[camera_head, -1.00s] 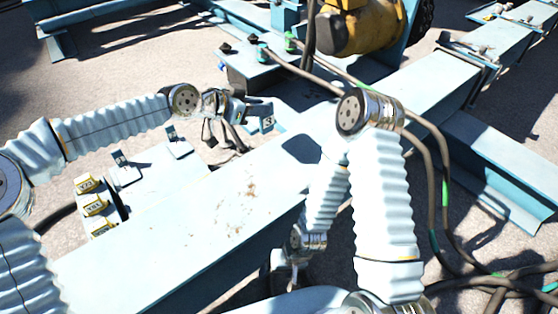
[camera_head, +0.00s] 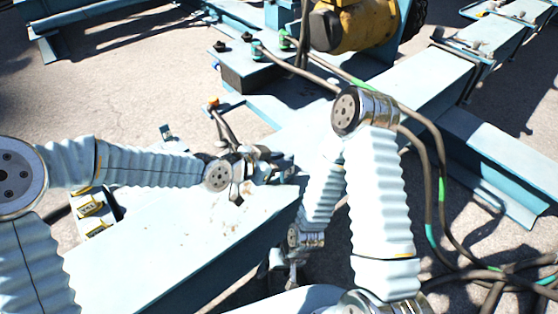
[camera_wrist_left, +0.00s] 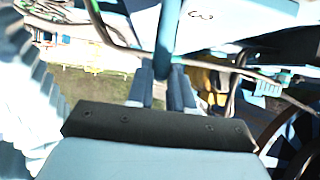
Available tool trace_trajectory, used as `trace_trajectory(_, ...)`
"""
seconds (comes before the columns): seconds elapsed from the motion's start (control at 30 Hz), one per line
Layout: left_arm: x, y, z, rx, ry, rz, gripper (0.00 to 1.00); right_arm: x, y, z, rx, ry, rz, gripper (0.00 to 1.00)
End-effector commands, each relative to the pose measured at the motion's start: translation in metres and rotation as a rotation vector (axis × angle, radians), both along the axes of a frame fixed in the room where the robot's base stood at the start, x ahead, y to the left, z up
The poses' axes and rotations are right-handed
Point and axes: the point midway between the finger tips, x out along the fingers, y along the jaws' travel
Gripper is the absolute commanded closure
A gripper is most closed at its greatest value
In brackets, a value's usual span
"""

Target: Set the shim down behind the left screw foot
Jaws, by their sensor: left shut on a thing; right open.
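My left gripper (camera_head: 280,165) is over the pale blue beam in the head view, left of my right arm. It is shut on the shim, which is mostly hidden by the fingers there. In the left wrist view the shim's blue upright tab (camera_wrist_left: 168,38) stands between the two fingers (camera_wrist_left: 163,88). A pale plate marked "3" lies beyond it. I cannot tell whether the shim touches anything below. I cannot pick out the left screw foot with certainty. My right gripper (camera_head: 290,274) is open, low beside the beam's near side, partly hidden and in shadow.
The pale blue beam (camera_head: 180,245) runs diagonally across the head view. Yellow labelled blocks (camera_head: 92,208) stand at left, partly behind my left arm. Thick cables (camera_head: 432,180) hang at right. A yellow motor (camera_head: 352,25) is at the back. Open ground lies at upper left.

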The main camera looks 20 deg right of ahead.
Motion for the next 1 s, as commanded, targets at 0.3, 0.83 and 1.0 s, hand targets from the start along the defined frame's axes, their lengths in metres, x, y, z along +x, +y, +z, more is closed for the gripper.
trace_trajectory(0.3,0.001,-0.001,0.0,-0.004,-0.006,0.0,1.0,0.0,0.0,-0.001,0.0,-0.001,0.0,0.21)
trace_trajectory(0.83,0.0,0.0,-0.001,0.0,-0.001,0.0,0.53,0.0,-0.001,-0.001,-0.001,0.0,-0.001,0.21)
trace_trajectory(1.0,-0.003,0.014,0.008,-0.002,0.0,0.004,0.53,0.0,0.0,0.001,0.0,0.0,0.0,0.21)
